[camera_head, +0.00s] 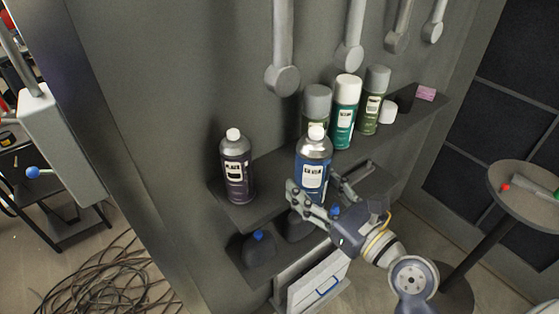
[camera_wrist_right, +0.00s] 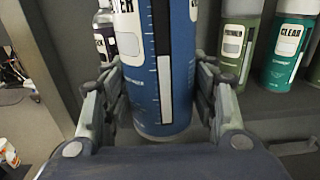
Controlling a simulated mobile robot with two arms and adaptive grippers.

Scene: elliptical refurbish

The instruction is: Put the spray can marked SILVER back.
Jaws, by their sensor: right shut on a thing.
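A blue spray can (camera_head: 313,172) with a silver top and white cap stands upright between the fingers of my right gripper (camera_head: 325,205). In the right wrist view the fingers are closed on both sides of the blue can (camera_wrist_right: 163,100). Its label is turned partly away; only part of the word, seemingly ending in "VER", shows. In the head view the fingers hide its base. I cannot tell whether it touches the shelf (camera_head: 272,170). My left gripper is out of view.
A dark purple can (camera_head: 237,178) stands at the shelf's left end. A grey-capped can (camera_head: 316,103), a teal can (camera_head: 343,122) and an olive can (camera_head: 372,108) stand to the right. Dark blue-capped bottles (camera_head: 259,250) are on the lower shelf. Hanging tools (camera_head: 283,80) are above.

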